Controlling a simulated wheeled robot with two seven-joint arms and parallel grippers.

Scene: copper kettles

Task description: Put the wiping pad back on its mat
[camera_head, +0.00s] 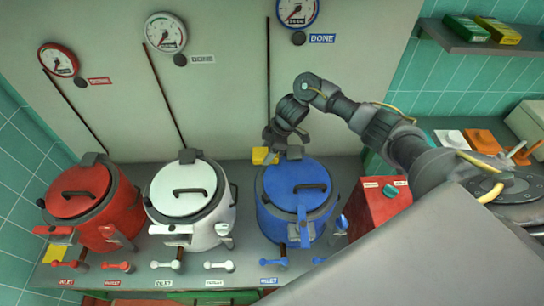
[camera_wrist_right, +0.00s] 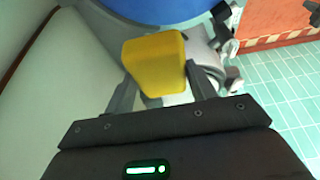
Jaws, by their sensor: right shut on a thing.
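The yellow wiping pad (camera_head: 263,156) is in my right gripper (camera_head: 278,146), behind the blue kettle (camera_head: 296,195) and near the back panel. In the right wrist view the yellow block-shaped pad (camera_wrist_right: 154,62) sits between the two fingers of the right gripper (camera_wrist_right: 160,88), which is shut on it. The blue kettle's edge (camera_wrist_right: 150,8) is just beyond it. A flat yellow patch (camera_head: 55,253) lies on the counter at the far left, in front of the red kettle; I cannot tell for sure if it is the mat. My left gripper is not in view.
A red kettle (camera_head: 80,195) and a white kettle (camera_head: 188,192) stand left of the blue one. A red box (camera_head: 378,203) stands right of it. Small taps line the front. White (camera_head: 450,138) and orange (camera_head: 482,140) flat pieces lie at the right.

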